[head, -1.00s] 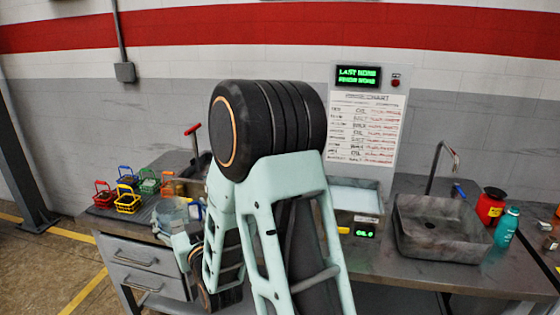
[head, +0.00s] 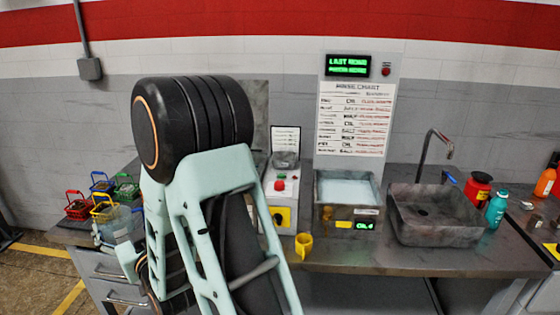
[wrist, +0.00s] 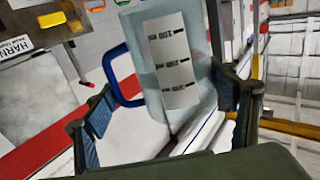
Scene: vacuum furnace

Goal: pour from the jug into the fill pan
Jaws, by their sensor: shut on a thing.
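The jug (wrist: 180,70) is clear with a blue handle and a white printed label. It fills the middle of the wrist view, between the two fingers of my gripper (wrist: 163,112), which is shut on it. In the head view the jug (head: 118,224) is partly hidden left of my arm, over the bench's left part. The fill pan (head: 328,213) appears to be the square metal pan at the bench's middle, with a pale inside and a green display on its front. The jug is well left of it. I cannot tell the liquid level.
A grey stone-like basin (head: 435,232) with a tap stands right of the pan. A yellow cup (head: 303,246) and a control box (head: 281,190) are left of the pan. Small coloured baskets (head: 103,208) sit at far left. Bottles (head: 497,207) stand at right.

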